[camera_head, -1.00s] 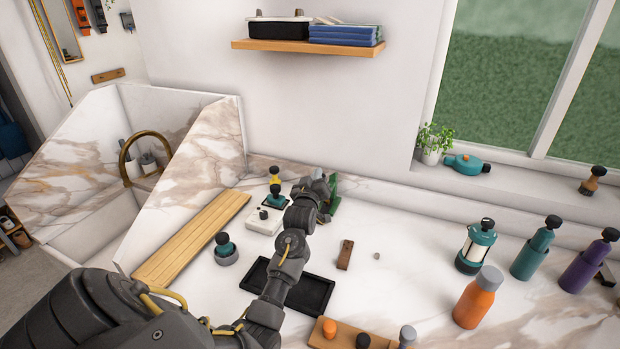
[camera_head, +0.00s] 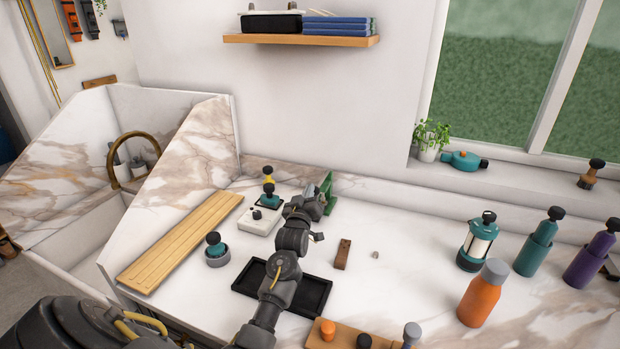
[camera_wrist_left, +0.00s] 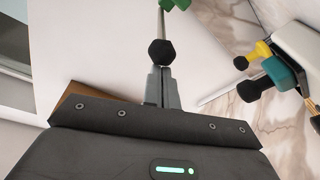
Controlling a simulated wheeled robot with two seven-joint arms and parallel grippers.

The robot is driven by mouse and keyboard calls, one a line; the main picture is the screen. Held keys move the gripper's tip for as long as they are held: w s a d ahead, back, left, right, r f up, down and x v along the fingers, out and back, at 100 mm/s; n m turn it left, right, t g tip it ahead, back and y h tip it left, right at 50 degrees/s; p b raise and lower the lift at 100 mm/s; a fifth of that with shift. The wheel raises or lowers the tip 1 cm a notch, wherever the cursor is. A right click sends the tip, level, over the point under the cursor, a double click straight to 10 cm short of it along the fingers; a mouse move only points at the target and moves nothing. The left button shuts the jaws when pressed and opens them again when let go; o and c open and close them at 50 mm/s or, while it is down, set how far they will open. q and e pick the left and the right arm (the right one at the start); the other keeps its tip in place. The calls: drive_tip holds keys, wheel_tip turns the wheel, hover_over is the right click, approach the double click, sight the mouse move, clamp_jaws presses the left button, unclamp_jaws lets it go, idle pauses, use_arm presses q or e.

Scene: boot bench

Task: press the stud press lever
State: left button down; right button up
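The green stud press (camera_head: 328,188) stands on the marble counter near the back wall, partly hidden behind my left gripper (camera_head: 318,197). In the left wrist view, a dark faceted knob (camera_wrist_left: 161,52), which looks like the lever's end, sits at the tips of my left gripper (camera_wrist_left: 162,72). A thin rod runs from it to a green part (camera_wrist_left: 175,4) at the top edge. The two grey fingers are together with nothing visible between them. I cannot tell whether the tips touch the knob. My right gripper is not in view.
A white block with a dark knob (camera_head: 258,221) and a teal-and-yellow item (camera_head: 268,189) stand left of the gripper. A black tray (camera_head: 312,294) lies beneath my forearm. A brown block (camera_head: 343,254) is to the right. Bottles and a lantern (camera_head: 475,243) stand farther right.

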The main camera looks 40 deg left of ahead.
use_arm(q)
wheel_tip(320, 180, up, 4)
drive_tip(key=a+p, duration=0.1)
drive_tip(key=p, duration=0.2)
drive_tip(key=s+d+f+b, duration=0.3)
drive_tip(key=s+f+b, duration=0.1)
drive_tip(key=s, duration=0.5)
drive_tip(key=shift+f, duration=0.35)
